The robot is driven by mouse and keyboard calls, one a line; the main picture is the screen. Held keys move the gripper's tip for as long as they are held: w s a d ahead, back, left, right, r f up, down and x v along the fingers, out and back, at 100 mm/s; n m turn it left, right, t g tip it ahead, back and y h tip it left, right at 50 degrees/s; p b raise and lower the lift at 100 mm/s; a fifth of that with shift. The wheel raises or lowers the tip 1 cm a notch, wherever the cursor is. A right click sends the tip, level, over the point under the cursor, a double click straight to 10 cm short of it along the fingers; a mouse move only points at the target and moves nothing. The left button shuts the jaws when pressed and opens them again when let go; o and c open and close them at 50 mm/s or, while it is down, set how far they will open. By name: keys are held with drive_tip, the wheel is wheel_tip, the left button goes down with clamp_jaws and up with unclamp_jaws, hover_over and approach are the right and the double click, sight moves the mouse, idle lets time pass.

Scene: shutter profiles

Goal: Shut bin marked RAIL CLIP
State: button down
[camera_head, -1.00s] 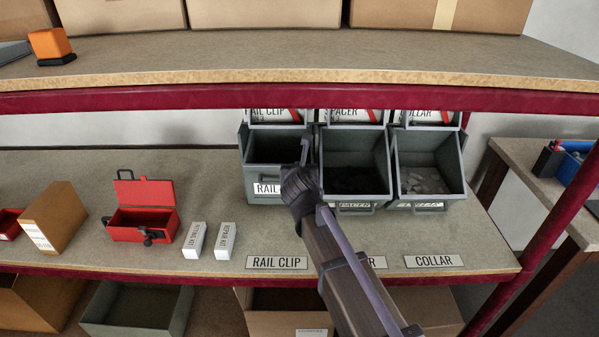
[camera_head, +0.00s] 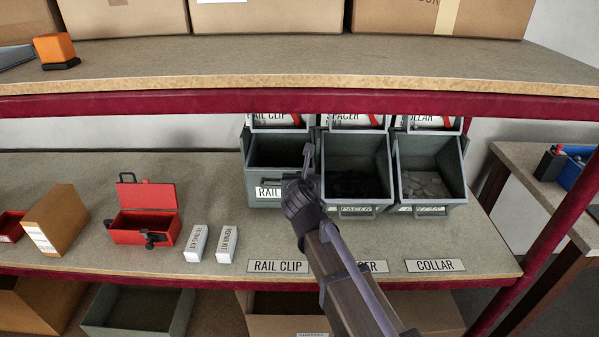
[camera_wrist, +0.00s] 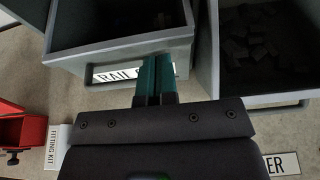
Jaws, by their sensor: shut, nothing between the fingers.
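The bin marked RAIL CLIP (camera_head: 263,173) is the left one of three grey open-topped bins on the middle shelf.
The SPACER bin (camera_head: 357,177) and COLLAR bin (camera_head: 428,175) stand open to the right, with dark and grey parts inside. A red toolbox (camera_head: 145,228) and two white cartons (camera_head: 227,243) sit left on the shelf. The upper shelf edge (camera_head: 250,102) runs above.

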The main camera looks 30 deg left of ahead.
drive_tip(key=s+d+r+p, duration=0.3)
drive_tip(key=s+r+p, duration=0.3)
drive_tip(key=r+p, duration=0.1)
drive_tip(key=shift+s+d, duration=0.2)
drive_tip(key=shift+s, duration=0.1)
drive_tip(key=s+d+f+m+g+h, duration=0.1)
drive_tip(key=d+f+m+g+h, duration=0.3)
drive_tip(key=d+m, duration=0.75)
drive_tip(key=s+d+f+m+g+h, duration=0.1)
drive_tip(key=d+f+m+g+h, duration=0.4)
drive_tip(key=m, duration=1)
drive_tip(key=s+d+f+m+g+y, duration=0.1)
drive_tip(key=d+m, duration=0.6)
drive_tip(key=d, duration=0.8)
drive_tip(key=s+d+f+m+g+y, duration=0.1)
drive_tip(key=s+d+m+g, duration=0.1)
drive_tip(key=d+m, duration=0.6)
drive_tip(key=s+d, duration=0.1)
drive_tip(key=d, duration=0.6)
drive_tip(key=shift+d+f, duration=0.15)
drive_tip(key=shift+d, duration=0.25)
